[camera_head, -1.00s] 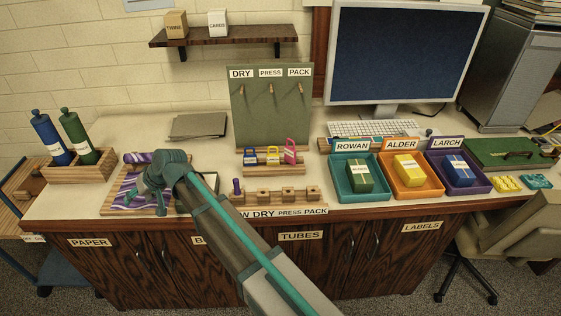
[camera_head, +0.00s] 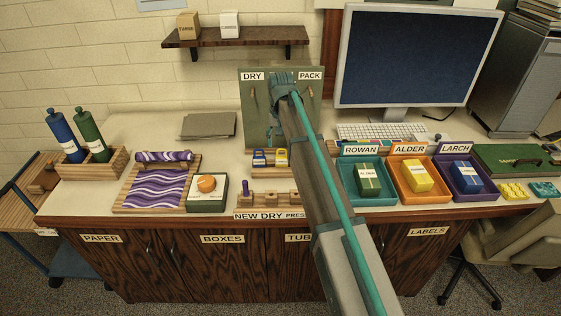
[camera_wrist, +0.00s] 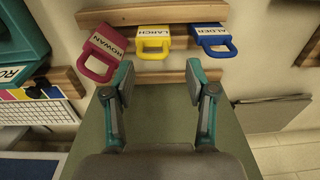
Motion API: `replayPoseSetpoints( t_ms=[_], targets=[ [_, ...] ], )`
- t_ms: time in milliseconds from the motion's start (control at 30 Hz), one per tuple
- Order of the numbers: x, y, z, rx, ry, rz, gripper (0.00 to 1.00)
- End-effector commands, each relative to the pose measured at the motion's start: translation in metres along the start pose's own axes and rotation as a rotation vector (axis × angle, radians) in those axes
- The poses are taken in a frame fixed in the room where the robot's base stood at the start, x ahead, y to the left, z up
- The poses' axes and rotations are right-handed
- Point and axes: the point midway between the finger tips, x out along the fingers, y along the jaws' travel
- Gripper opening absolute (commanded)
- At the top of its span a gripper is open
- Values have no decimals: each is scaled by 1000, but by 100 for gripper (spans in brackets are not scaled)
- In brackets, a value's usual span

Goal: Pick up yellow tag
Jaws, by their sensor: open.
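The yellow tag (camera_wrist: 153,38), lettered LARCH, sits on a wooden rack between the pink ROWAN tag (camera_wrist: 102,50) and the blue ALDER tag (camera_wrist: 211,38) in the wrist view. The yellow tag (camera_head: 281,157) also shows in the head view, beside the blue tag (camera_head: 259,158); my arm hides the pink one there. My gripper (camera_wrist: 160,82) is open and empty in the wrist view, its fingers apart on either side of the yellow tag's line but short of it. In the head view my gripper (camera_head: 283,80) is in front of the green board.
The green board (camera_head: 252,122) stands behind the tag rack (camera_head: 262,172). A wooden block rack (camera_head: 255,200) lies in front. Teal (camera_head: 346,190), orange (camera_head: 408,194) and purple (camera_head: 463,190) trays stand to the right. A monitor (camera_head: 410,60) rises behind them.

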Motion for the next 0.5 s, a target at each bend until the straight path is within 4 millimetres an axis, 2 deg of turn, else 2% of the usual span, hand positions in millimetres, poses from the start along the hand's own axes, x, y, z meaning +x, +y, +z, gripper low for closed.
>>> replayPoseSetpoints(
  t_ms=[167, 500],
  targets=[
    [7, 11, 6, 43, -49, 17, 56],
    [31, 11, 7, 43, -50, 16, 56]
  ],
)
